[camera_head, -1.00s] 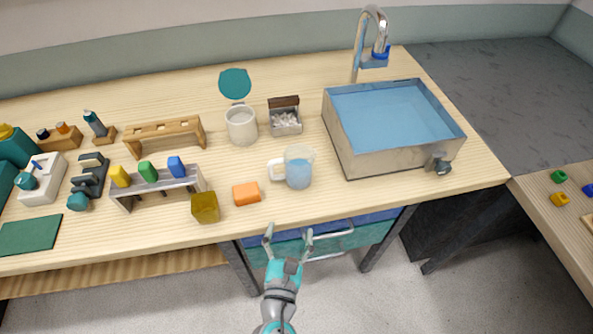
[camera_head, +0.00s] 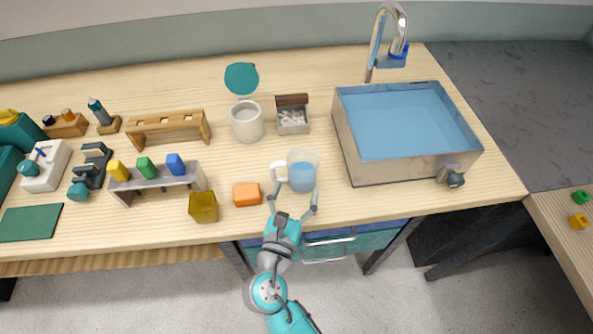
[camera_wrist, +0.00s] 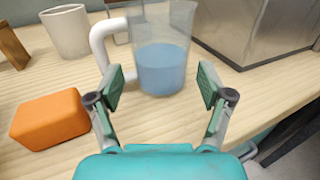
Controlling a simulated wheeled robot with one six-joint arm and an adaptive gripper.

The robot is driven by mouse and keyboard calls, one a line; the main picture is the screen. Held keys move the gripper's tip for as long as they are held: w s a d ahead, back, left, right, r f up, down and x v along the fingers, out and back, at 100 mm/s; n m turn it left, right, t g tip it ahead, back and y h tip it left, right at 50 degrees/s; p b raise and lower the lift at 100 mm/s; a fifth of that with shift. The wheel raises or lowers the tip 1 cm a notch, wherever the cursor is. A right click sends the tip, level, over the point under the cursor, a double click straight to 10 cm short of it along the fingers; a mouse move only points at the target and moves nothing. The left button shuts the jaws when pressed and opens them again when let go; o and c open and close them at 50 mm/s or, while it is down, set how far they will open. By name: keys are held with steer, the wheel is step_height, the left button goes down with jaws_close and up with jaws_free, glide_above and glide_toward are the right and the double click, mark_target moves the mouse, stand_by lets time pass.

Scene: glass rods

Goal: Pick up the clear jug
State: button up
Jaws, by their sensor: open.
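The clear jug (camera_head: 303,172) stands upright on the wooden bench, with blue liquid inside and a white handle on its left side. In the wrist view the jug (camera_wrist: 161,62) is straight ahead, seen between and beyond my fingertips. My gripper (camera_head: 292,201) is open and empty at the bench's front edge, just in front of the jug. In the wrist view my gripper (camera_wrist: 160,88) has its fingers spread wide, with the left finger near the handle. I cannot tell whether that finger touches the handle.
An orange block (camera_head: 247,195) lies left of the jug, with a yellow cube (camera_head: 203,207) beyond it. A white pot (camera_head: 247,122) and a small box (camera_head: 292,119) stand behind. A sink basin (camera_head: 365,171) with blue inside stands to the right. The bench just right of the jug is clear.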

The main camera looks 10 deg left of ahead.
mark_target(299, 182)
steer(key=shift+w+d+r, duration=0.1)
steer(key=shift+w+d, duration=0.1)
steer(key=shift+w, duration=1.3)
steer(key=shift+w+d, duration=0.2)
steer(key=shift+w, duration=1.3)
steer(key=c, duration=1)
steer(key=shift+o, duration=0.2)
step_height(299, 182, up, 10)
